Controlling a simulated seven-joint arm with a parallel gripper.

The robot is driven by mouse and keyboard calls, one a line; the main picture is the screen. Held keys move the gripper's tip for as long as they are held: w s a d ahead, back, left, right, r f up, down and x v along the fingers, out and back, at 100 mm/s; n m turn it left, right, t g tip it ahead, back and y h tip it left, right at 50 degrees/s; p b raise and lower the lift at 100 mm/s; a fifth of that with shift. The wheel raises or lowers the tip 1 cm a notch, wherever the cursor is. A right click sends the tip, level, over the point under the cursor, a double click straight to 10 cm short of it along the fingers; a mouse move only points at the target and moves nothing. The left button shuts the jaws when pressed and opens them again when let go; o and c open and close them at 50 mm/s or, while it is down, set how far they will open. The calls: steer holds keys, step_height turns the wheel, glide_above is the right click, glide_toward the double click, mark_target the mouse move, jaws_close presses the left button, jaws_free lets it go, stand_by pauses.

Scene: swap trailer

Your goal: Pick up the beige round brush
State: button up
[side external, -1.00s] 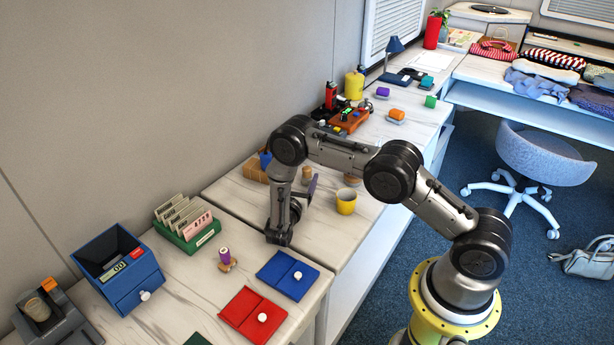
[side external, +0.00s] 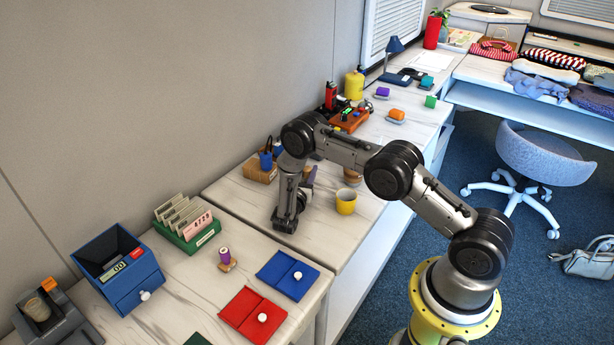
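A small beige-brown round thing (side external: 352,176) stands on the marble-topped table just behind the yellow mug, partly covered by my arm; it may be the round brush, but it is too small to tell. My gripper (side external: 286,224) points down low over the same table, left of the yellow mug (side external: 346,202), near the seam with the front table. It is apart from the round thing. Its fingers are too small and dark to show whether they are open, and I see nothing in them. A purple-grey item shows partly behind my wrist.
A wooden holder (side external: 257,174) with a blue cup (side external: 265,160) stands by the wall, left of my arm. Blue (side external: 288,275) and red (side external: 253,314) folders, a card file (side external: 188,224) and a purple-topped stamp (side external: 225,257) lie on the front table.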

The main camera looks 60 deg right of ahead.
jaws_close()
steer(key=shift+r, duration=0.15)
